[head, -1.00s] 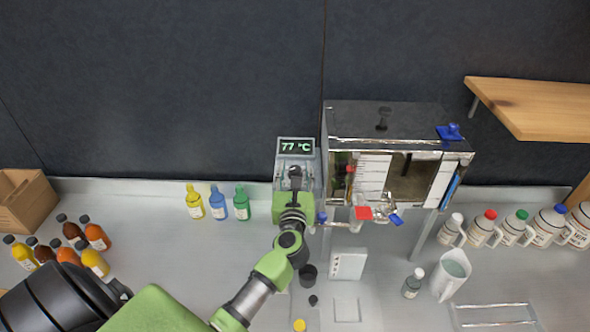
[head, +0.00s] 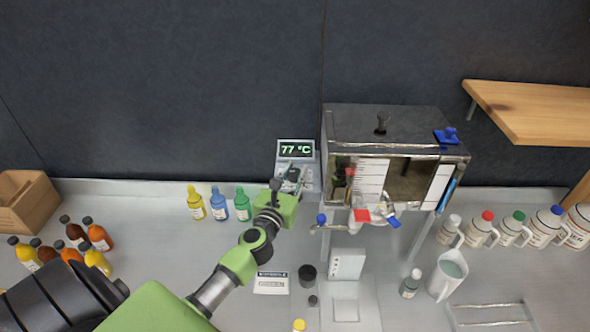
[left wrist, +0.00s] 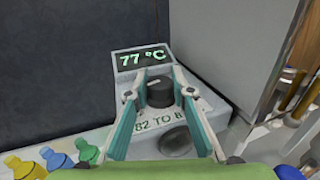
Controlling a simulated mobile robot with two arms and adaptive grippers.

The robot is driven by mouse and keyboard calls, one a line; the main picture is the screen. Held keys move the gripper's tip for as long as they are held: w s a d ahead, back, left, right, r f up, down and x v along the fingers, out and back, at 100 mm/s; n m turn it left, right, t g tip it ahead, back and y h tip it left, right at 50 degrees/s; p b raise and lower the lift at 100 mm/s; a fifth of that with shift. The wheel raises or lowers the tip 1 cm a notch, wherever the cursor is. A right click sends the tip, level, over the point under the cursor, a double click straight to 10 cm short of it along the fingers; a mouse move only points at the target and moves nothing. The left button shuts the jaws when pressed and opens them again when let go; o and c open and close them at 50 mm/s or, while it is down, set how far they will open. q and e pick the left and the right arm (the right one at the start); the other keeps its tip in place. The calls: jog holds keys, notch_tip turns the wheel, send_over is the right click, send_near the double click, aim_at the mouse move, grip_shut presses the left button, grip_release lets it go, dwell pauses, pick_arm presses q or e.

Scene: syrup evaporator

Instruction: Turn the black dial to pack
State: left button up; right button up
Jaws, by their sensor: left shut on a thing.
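The control box (head: 283,168) stands at the back of the counter, left of the evaporator. Its display (head: 295,148) reads 77 °C in green. In the left wrist view the black dial (left wrist: 160,92) sits on the box face, above a partly hidden label (left wrist: 165,118) where "82 TO 8" can be read. My left gripper (left wrist: 155,78) has one finger on each side of the dial and is shut on it. In the head view my left gripper (head: 292,178) reaches the box face and hides the dial. My right gripper is not in view.
The metal evaporator (head: 395,118) stands right of the box, with a red-handled valve (head: 361,215) low at its front. Coloured bottles (head: 219,204) stand to the left. A printed card (head: 271,283) and a black cup (head: 307,274) lie near my arm.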

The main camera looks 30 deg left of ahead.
pick_arm(q)
jog(key=m+h, duration=0.2)
jog(key=h, duration=0.1)
jog(key=shift+a+f+t, duration=0.15)
jog(key=shift+f+t, duration=0.15)
jog(key=m+h+b, duration=0.1)
jog(key=h, duration=0.2)
jog(key=shift+f+m+b, duration=0.15)
jog(key=shift+m+b, duration=0.15)
jog(key=shift+m, duration=0.1)
jog(key=m+g+h+b, duration=0.2)
jog(key=m+h+b, duration=0.1)
jog(key=h+b, duration=0.1)
jog(key=m+g+h+b, duration=0.3)
jog(key=h+b, duration=0.1)
jog(key=b, duration=0.1)
jog(key=m+g+h+b, duration=0.2)
jog(key=m+h+b, duration=0.1)
jog(key=h+b, duration=0.2)
jog(key=shift+m+b, duration=0.3)
jog(key=shift+m, duration=0.1)
jog(key=shift+d+m+g+h+b, duration=0.2)
jog(key=shift+m+g+h+b, duration=0.7)
jog(key=shift+g+b, duration=0.65)
jog(key=o, duration=1.1)
jog(key=shift+o, duration=0.2)
jog(key=shift+r, duration=0.2)
